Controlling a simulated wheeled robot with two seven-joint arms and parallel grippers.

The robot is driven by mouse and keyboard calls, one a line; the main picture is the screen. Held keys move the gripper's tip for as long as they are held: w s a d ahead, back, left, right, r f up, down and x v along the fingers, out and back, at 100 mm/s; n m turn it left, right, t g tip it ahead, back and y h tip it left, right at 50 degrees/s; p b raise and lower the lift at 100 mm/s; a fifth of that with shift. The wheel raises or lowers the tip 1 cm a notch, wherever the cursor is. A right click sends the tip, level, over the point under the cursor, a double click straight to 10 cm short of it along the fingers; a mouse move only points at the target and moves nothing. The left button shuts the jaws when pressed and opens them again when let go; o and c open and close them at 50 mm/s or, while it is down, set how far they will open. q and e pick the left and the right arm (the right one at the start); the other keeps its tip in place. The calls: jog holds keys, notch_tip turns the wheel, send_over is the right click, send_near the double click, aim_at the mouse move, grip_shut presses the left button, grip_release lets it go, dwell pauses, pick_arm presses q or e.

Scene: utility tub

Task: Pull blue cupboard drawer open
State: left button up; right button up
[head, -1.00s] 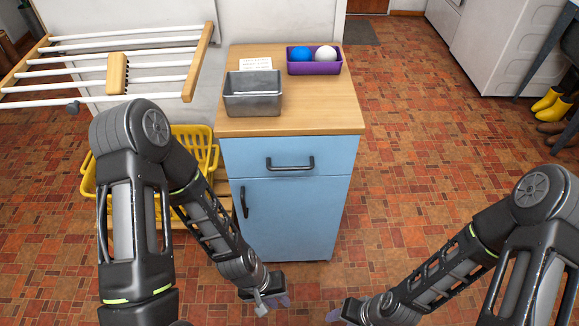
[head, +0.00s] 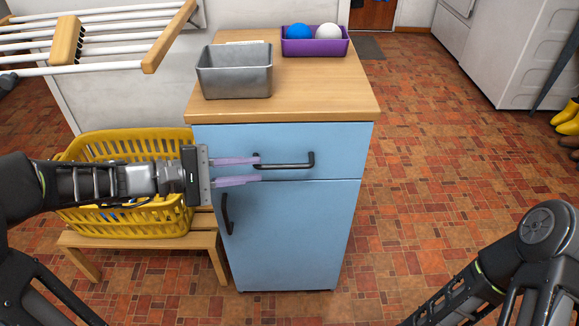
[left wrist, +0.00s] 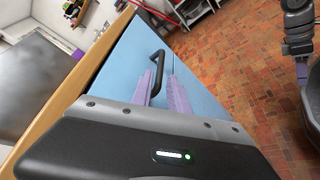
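The blue cupboard (head: 290,235) has a wooden top. Its drawer (head: 345,150) is closed, flush with the front, and has a dark horizontal bar handle (head: 290,165). My left gripper (head: 259,170) comes in from the left with its purple fingers apart, one above the other. The fingertips are at the left end of the handle; contact is unclear. In the left wrist view the handle (left wrist: 157,68) shows just beyond the fingertips (left wrist: 163,82). My right gripper is outside the head view; its purple fingers (left wrist: 302,70) show in the left wrist view, their opening unclear.
A grey metal tin (head: 235,82) and a purple box (head: 316,48) with a blue and a white ball stand on top. A yellow basket (head: 130,222) on a wooden bench (head: 150,243) is left of the cupboard. A drying rack (head: 100,45) is behind.

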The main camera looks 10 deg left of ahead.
aim_at(273, 167)
dwell(0.4)
pick_arm(q)
jog(key=b+x, duration=0.1)
jog(key=x, duration=0.6)
jog(key=shift+w+d, duration=0.25)
jog(key=shift+d, duration=0.05)
jog(key=shift+c, duration=0.5)
grip_shut()
jog(key=shift+f, duration=0.1)
dwell(0.6)
